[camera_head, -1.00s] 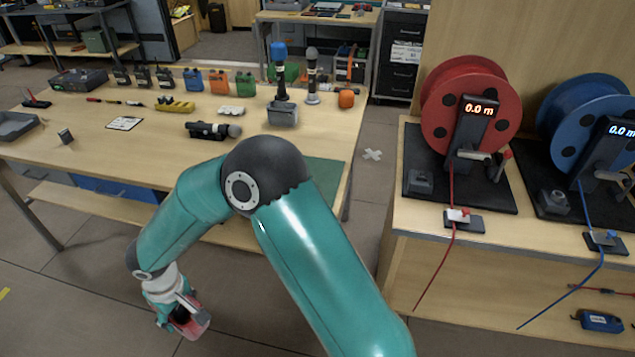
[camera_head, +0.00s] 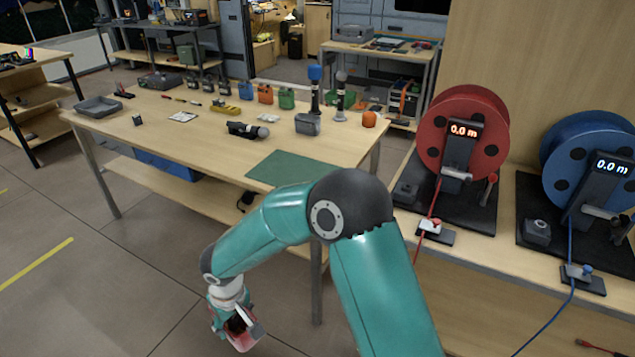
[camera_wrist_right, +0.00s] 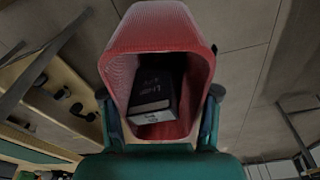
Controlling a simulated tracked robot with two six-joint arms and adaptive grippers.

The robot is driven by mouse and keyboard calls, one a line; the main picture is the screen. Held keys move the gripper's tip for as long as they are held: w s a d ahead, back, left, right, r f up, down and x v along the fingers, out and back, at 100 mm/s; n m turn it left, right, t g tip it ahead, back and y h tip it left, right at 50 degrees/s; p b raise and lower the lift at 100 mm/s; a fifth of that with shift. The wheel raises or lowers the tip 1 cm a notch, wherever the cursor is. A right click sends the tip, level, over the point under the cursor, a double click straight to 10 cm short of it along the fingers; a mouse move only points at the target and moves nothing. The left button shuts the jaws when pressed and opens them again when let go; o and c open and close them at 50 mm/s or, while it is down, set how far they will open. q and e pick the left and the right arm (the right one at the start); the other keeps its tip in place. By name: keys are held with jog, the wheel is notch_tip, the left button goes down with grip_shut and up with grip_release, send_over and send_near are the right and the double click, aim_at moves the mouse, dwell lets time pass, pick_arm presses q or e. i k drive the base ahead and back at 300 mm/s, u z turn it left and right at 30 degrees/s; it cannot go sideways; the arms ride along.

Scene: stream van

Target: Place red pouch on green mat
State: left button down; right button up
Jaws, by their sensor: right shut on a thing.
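The red pouch (camera_wrist_right: 158,30) is held between the fingers of my right gripper (camera_wrist_right: 160,110), which is shut on it. In the right wrist view the pouch is open toward the camera, and a dark box with pale lettering (camera_wrist_right: 153,90) lies inside. In the head view the right gripper (camera_head: 238,318) hangs low over the floor, in front of the table, with part of the red pouch (camera_head: 246,340) showing. The green mat (camera_head: 290,168) lies flat on the table's near right part, partly hidden by my right arm. My left gripper is out of view.
A red cable reel (camera_head: 485,105) and a blue reel (camera_head: 590,150) stand on the right bench. The visible mat surface is bare.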

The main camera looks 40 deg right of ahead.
aim_at(296, 172)
jog(key=z, duration=0.2)
jog(key=k, duration=0.2)
jog(key=z, duration=0.55)
jog(key=i, duration=1)
